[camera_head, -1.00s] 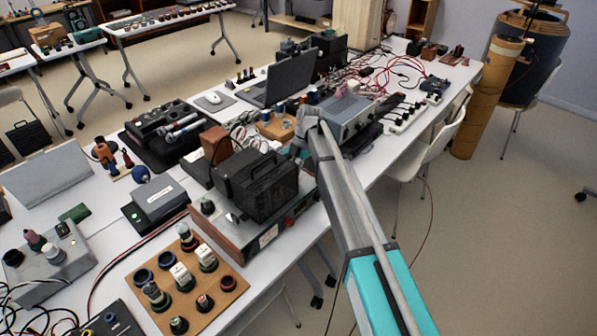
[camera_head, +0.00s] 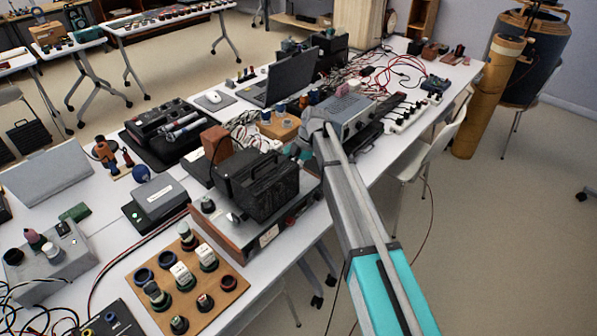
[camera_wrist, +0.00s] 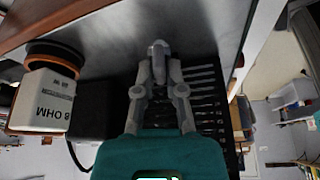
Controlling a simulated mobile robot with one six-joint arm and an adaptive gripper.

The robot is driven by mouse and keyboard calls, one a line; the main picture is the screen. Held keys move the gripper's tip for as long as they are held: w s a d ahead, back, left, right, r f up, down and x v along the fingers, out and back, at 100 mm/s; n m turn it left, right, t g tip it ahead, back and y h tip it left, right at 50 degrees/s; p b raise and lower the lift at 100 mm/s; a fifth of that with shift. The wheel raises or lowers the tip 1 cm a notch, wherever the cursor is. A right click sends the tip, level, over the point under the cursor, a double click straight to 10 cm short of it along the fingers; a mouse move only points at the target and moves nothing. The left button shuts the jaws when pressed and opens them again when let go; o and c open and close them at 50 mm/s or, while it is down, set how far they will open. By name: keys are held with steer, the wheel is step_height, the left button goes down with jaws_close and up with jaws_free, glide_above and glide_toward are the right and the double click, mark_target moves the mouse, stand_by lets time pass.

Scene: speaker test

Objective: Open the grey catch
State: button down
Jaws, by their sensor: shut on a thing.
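My gripper (camera_wrist: 158,62) is in the middle of the wrist view, its two fingers closed together at the tips. A small grey piece (camera_wrist: 158,46) shows between the fingertips and looks like the grey catch; the fingers cover most of it. In the head view my gripper (camera_head: 296,151) is partly hidden by my arm, beside the right end of the black box (camera_head: 258,190). The catch cannot be made out in the head view.
In the wrist view a white block marked 8 OHM (camera_wrist: 44,100) is at the left, next to a dark block (camera_wrist: 95,110). A black slatted surface (camera_wrist: 207,100) lies right of my fingers. A laptop (camera_head: 283,82) and a grey instrument (camera_head: 350,112) stand farther back.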

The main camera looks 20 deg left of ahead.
steer(key=m, duration=0.2)
steer(key=m+t+y, duration=0.1)
steer(key=m, duration=0.1)
steer(key=m+t, duration=0.1)
steer(key=m, duration=0.2)
steer(key=shift+s+d, duration=0.25)
steer(key=shift+s, duration=0.15)
steer(key=m, duration=0.2)
steer(key=m+t, duration=0.1)
steer(key=shift+f+m+t+y, duration=0.1)
steer(key=shift+m+t+y, duration=0.2)
steer(key=shift+m, duration=0.1)
steer(key=shift+m+t, duration=0.6)
steer(key=shift+m, duration=1)
steer(key=shift+a, duration=0.1)
steer(key=c, duration=0.7)
jaws_free()
steer(key=shift+w, duration=0.15)
steer(key=shift+r, duration=0.25)
